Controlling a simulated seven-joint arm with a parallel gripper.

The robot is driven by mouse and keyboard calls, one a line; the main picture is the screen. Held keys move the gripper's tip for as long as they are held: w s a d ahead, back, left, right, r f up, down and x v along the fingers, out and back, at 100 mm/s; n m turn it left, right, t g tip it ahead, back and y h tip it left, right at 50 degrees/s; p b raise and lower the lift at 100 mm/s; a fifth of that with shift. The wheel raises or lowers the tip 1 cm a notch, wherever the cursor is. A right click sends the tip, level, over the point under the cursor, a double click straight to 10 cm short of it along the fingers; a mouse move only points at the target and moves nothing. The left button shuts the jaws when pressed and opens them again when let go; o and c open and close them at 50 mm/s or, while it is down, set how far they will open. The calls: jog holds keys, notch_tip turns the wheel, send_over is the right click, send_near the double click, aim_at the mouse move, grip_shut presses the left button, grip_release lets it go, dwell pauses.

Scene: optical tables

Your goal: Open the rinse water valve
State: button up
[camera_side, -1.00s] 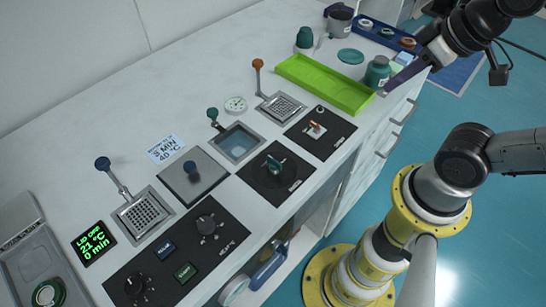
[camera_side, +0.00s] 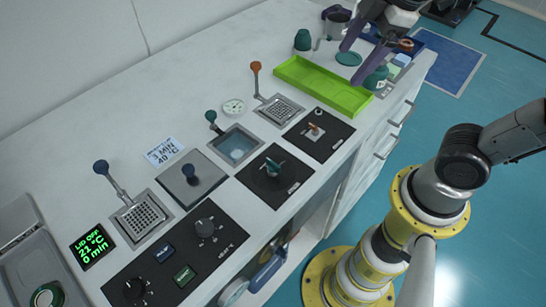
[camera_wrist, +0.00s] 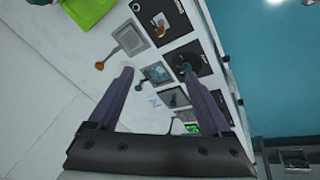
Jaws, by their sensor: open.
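Two black panels carry turn handles: one has an orange handle (camera_side: 313,130), the other a teal handle (camera_side: 272,168). Both handles also show in the wrist view, orange (camera_wrist: 160,22) and teal (camera_wrist: 183,67). Their labels are too small to read, so I cannot tell which is the rinse water valve. Lever taps with an orange knob (camera_side: 256,67), a teal knob (camera_side: 211,116) and a blue knob (camera_side: 101,167) stand along the counter. My gripper (camera_side: 360,60) is open and empty, its two purple fingers above the counter's far right end, away from both handles.
A bright green tray (camera_side: 322,85) lies between my gripper and the panels. A teal jar (camera_side: 376,78) stands close by the right finger. A water basin (camera_side: 236,146), a lidded bath (camera_side: 191,178) and a dial panel (camera_side: 178,262) fill the nearer counter.

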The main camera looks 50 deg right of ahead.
jog(key=w+a+f+n+g, duration=0.2)
jog(key=w+a+f+n, duration=0.1)
jog(key=w+a+n, duration=0.4)
jog(key=g, duration=0.2)
send_over(273, 162)
notch_tip(273, 162, down, 6)
jog(key=shift+h, duration=0.3)
notch_tip(273, 162, down, 13)
jog(key=shift+c, duration=0.3)
grip_shut()
